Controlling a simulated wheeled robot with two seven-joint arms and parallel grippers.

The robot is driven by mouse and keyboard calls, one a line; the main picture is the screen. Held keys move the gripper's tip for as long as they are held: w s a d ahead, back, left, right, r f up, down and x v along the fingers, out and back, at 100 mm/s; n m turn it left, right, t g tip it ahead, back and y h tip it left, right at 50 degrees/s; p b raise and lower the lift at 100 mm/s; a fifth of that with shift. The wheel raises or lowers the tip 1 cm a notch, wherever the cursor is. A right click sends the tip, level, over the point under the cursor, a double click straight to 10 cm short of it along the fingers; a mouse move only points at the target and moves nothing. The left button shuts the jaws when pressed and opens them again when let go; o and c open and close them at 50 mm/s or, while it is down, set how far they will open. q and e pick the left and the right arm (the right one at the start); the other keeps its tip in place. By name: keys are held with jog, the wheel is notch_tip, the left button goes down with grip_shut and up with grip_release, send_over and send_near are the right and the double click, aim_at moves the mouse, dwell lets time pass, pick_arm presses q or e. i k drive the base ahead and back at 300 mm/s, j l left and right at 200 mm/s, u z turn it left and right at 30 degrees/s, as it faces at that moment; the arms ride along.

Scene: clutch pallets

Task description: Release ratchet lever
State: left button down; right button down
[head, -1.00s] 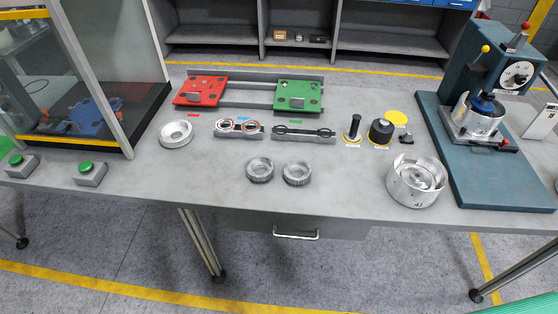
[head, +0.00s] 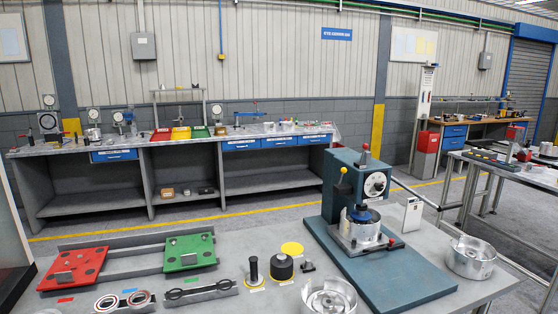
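A teal press (head: 345,188) with a round white dial (head: 375,184) stands on a teal base plate (head: 400,285) on the bench. It has a lever with a yellow knob (head: 343,170) at its left and an upright red-tipped lever (head: 365,149) on top. I cannot tell which is the ratchet lever. A silver metal drum (head: 361,234) sits in the fixture, under a blue part (head: 363,215). Neither of my grippers is in view.
Left of the press are a red plate (head: 88,268), a green plate (head: 203,252), black parts (head: 282,266) and a metal housing (head: 329,297). Another metal housing (head: 470,258) is at the right. A white card (head: 412,216) stands behind the base plate. A long workbench (head: 190,150) lines the wall.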

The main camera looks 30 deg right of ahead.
aim_at(365, 146)
jog(key=z, duration=1.45)
